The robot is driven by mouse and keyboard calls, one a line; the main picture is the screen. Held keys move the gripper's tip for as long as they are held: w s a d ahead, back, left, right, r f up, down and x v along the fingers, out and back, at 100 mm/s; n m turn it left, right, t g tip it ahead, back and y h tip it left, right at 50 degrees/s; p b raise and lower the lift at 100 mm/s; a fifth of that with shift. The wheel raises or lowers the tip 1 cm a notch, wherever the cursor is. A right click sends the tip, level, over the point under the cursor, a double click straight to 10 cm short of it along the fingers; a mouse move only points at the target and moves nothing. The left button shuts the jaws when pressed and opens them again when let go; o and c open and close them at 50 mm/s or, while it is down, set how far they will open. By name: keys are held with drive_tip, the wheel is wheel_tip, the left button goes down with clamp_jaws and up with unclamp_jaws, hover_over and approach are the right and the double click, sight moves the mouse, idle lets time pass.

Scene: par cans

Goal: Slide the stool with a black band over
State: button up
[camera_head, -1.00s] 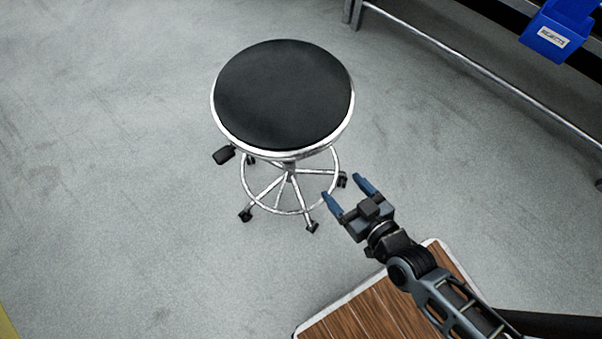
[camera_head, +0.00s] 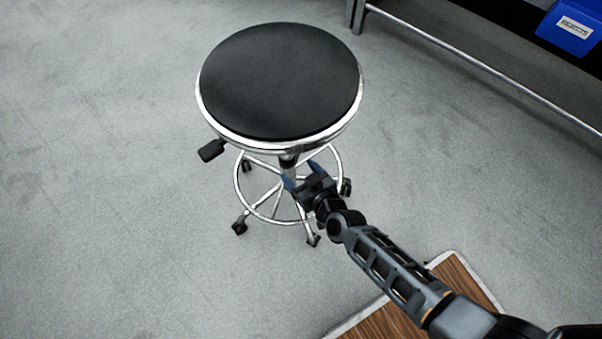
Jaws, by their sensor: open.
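The stool (camera_head: 279,82) stands upright on the grey floor in the head view. It has a round black seat with a bright metal rim, a central post, a foot ring and several castered legs. A black lever sticks out at its left under the seat. My gripper (camera_head: 301,170) is open, with its blue fingers just below the seat's near edge, by the central post. I cannot tell whether the fingers touch the post or stand to either side of it.
A wooden board with a pale edge (camera_head: 446,258) lies low at the bottom right, under my arm. A metal rack with a long rail (camera_head: 470,61) runs along the upper right, with a blue labelled bin (camera_head: 569,29) on it. The floor to the left is clear.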

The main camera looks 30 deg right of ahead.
sight(291, 164)
drive_tip(key=b+x, duration=0.3)
drive_tip(key=x, duration=0.4)
drive_tip(key=shift+w+f+b, duration=0.15)
drive_tip(key=shift+w+b, duration=0.1)
drive_tip(key=shift+b, duration=0.05)
drive_tip(key=shift+c, duration=0.3)
clamp_jaws()
idle(0.5)
